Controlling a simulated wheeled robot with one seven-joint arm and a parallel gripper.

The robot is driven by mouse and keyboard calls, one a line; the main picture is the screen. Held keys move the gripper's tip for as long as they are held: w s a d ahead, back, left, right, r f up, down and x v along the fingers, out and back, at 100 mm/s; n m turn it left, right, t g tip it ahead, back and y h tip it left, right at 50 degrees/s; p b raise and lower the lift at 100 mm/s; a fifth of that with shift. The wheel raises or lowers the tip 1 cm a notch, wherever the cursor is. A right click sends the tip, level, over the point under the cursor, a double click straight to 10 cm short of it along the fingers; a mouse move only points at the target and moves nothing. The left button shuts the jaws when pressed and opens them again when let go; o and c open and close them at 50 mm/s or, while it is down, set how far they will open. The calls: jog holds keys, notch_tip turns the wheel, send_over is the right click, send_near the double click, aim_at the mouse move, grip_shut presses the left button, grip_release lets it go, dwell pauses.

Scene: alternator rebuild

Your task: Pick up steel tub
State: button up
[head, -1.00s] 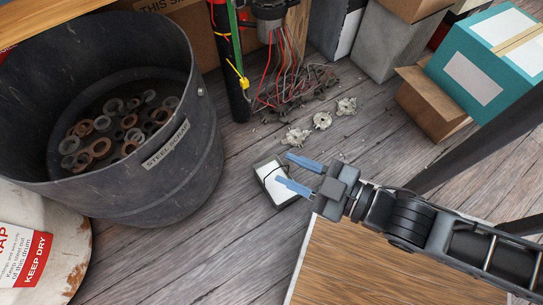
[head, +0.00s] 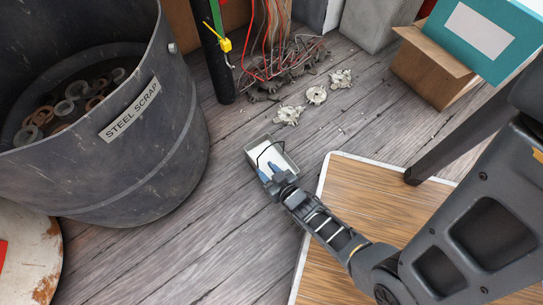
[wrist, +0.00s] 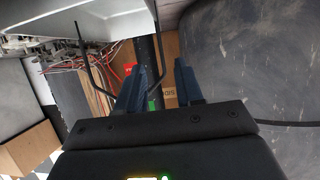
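The steel tub, a small grey box-like tub (head: 289,156) with a pale inside and a thin dark wire handle, sits on the wooden floor in the head view. In the wrist view its pale body (wrist: 110,22) fills the upper left, with the handle wires hanging near my fingers. My gripper (head: 270,171) is at the tub's near side, over its edge. In the wrist view my gripper (wrist: 160,85) has a gap between its two blue fingers. Whether the handle lies between them is unclear, and contact with the tub cannot be told.
A big dark bin labelled STEEL SCRAP (head: 150,150) stands left of the tub. Metal castings (head: 316,95) and wires (head: 285,60) lie behind it. A wooden board (head: 345,215) lies at the right, and cardboard (head: 435,75) and teal boxes (head: 490,50) stand at the back right.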

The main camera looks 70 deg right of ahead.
jog(key=b+x, duration=0.2)
jog(key=x, duration=0.4)
jog(key=shift+w+r, duration=0.2)
grip_shut()
jog(key=shift+r, duration=0.1)
